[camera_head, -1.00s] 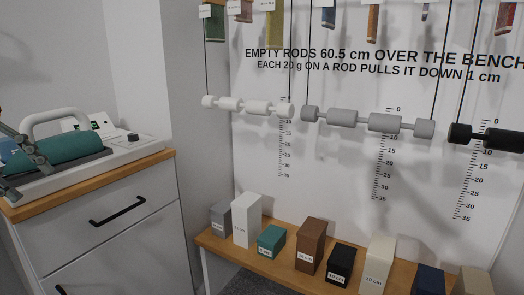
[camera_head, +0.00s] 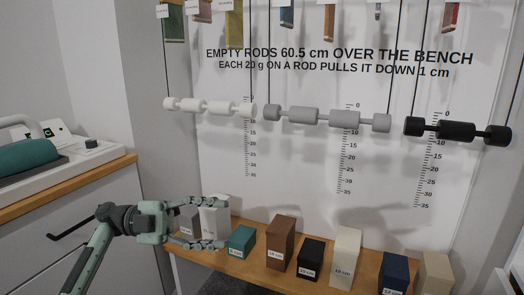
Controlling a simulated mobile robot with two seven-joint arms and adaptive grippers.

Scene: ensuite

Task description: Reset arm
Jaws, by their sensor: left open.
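My left gripper (camera_head: 222,223) shows at the lower left, its arm coming up from the bottom edge. Its two fingers point right, spread apart, with nothing between them that I can see held. They are in front of the grey block (camera_head: 188,222) and the tall white block (camera_head: 214,216), partly hiding both. The fingertips appear just left of the teal block (camera_head: 241,240); I cannot tell if they touch it. My right gripper is not in view.
A wooden bench (camera_head: 220,262) carries several labelled blocks, including a brown block (camera_head: 281,243). White (camera_head: 209,106), grey (camera_head: 327,118) and black rods (camera_head: 457,131) hang above. A cabinet with a wooden top (camera_head: 70,187) stands at left.

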